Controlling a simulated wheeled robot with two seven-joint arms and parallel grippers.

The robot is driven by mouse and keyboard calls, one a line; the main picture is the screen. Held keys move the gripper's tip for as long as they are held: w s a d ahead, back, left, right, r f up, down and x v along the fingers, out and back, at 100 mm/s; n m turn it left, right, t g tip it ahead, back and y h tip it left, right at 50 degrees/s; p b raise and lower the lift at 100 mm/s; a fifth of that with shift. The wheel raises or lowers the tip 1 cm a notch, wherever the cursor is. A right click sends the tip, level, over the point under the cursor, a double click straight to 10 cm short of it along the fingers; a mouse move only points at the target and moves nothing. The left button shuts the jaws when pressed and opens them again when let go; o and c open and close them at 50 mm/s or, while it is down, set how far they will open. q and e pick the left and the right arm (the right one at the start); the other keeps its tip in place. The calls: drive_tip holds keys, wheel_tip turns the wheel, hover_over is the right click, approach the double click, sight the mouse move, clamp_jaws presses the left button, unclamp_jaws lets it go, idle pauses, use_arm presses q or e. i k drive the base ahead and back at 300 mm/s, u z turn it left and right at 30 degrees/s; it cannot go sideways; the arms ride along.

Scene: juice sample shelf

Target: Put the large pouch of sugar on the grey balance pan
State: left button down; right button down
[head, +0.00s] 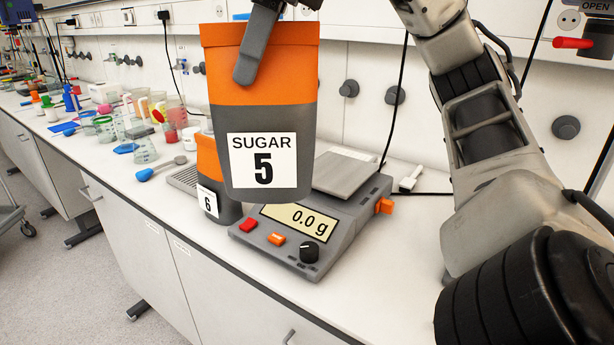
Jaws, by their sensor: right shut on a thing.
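A large orange and grey pouch (262,122) labelled "SUGAR 5" hangs upright in the air, in front of the balance. My right gripper (258,68) is shut on its upper part; one finger shows on the near side. The balance (335,222) stands on the bench with its display reading 0.0 g. Its grey pan (345,173) is bare where it shows, and the pouch hides its left part. The pouch is apart from the pan, to its left and nearer to me in the picture. My left gripper is not in view.
A smaller orange and grey pouch labelled "6" (207,170) stands left of the balance, partly hidden. A blue-handled scoop (160,168) lies farther left. Beakers and lab ware crowd the far bench (120,125). A white plug (410,178) lies right of the balance.

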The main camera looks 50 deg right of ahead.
sight(336, 170)
drive_tip(key=u, duration=0.1)
drive_tip(key=k, duration=0.2)
drive_tip(key=z, duration=0.1)
drive_tip(key=i, duration=0.9)
drive_tip(key=z, duration=1)
drive_tip(key=i, duration=0.25)
drive_tip(key=z, duration=0.2)
